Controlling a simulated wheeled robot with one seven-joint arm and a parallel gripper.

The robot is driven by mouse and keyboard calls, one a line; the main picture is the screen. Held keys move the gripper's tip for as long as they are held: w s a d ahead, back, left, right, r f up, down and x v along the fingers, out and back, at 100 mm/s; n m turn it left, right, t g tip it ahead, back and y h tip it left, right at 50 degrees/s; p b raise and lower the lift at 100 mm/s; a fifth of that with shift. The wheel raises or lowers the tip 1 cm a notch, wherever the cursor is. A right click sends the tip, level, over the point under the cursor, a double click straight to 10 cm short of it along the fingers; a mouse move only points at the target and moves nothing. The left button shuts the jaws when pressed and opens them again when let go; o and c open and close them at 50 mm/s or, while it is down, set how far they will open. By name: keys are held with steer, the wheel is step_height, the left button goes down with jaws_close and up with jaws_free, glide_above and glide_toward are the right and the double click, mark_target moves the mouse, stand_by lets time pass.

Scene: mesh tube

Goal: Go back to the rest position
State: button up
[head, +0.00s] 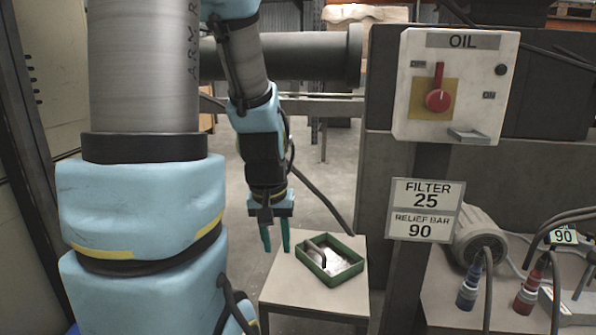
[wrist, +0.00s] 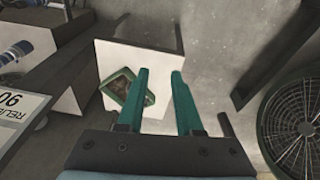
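My gripper (head: 275,236) hangs pointing down in the head view, with its two green fingers apart and nothing between them. It is above and to the left of a small light table (head: 283,293). The wrist view also shows my gripper (wrist: 160,78) open and empty, with the table (wrist: 158,40) below it. A green tray (head: 358,271) stands on the table, with a grey item in it that I cannot identify. The tray also shows in the wrist view (wrist: 108,99), left of the fingers.
A white OIL box (head: 455,88) with a red knob (head: 438,100) and a FILTER 25 sign (head: 424,195) stand at the right. Beyond them are a motor (head: 480,238) and red and blue connectors. A round black grille (wrist: 297,125) lies at the right in the wrist view.

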step_height(320, 180, up, 24)
steer(key=s+a+p, duration=0.2)
steer(key=p, duration=2.1)
steer(key=shift+a, duration=0.15)
steer(key=shift+f, duration=0.1)
